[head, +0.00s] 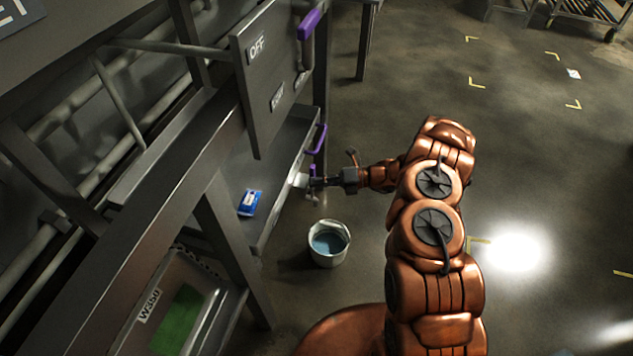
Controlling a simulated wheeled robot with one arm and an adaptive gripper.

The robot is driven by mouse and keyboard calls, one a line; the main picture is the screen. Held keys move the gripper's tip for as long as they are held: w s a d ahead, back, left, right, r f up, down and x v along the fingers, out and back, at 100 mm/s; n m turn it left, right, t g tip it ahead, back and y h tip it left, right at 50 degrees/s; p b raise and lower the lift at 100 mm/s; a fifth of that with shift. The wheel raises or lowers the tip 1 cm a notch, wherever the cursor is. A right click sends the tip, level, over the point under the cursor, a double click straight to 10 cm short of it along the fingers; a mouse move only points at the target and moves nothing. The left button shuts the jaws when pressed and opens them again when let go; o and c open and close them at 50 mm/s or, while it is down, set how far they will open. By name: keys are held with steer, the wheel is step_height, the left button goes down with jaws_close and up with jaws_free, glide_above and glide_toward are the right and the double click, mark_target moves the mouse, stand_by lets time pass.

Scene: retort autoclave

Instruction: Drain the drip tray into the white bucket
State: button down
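The white bucket (329,261) stands on the floor below the metal frame, with bluish liquid showing inside. A long grey metal tray (262,238), which looks like the drip tray, sits under the panel, with a purple handle (319,139) on its side. A small purple part (312,170) and a pale fitting (301,180) are at the tray's edge. My gripper (313,183) is at this fitting, above and slightly left of the bucket. Whether it touches the fitting, and whether its fingers are open or shut, is too small to tell. No flow of liquid is visible.
A grey panel (268,110) marked OFF, with a purple-gripped handle (309,24), hangs above the tray. A blue packet (249,203) lies in the tray area. A tray labelled W350 (150,304) is at lower left. Metal beams and pipes fill the left; open floor lies right.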

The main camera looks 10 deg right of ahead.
steer(key=s+d, duration=0.5)
steer(key=d, duration=0.3)
steer(key=shift+p, duration=0.4)
stand_by(0.5)
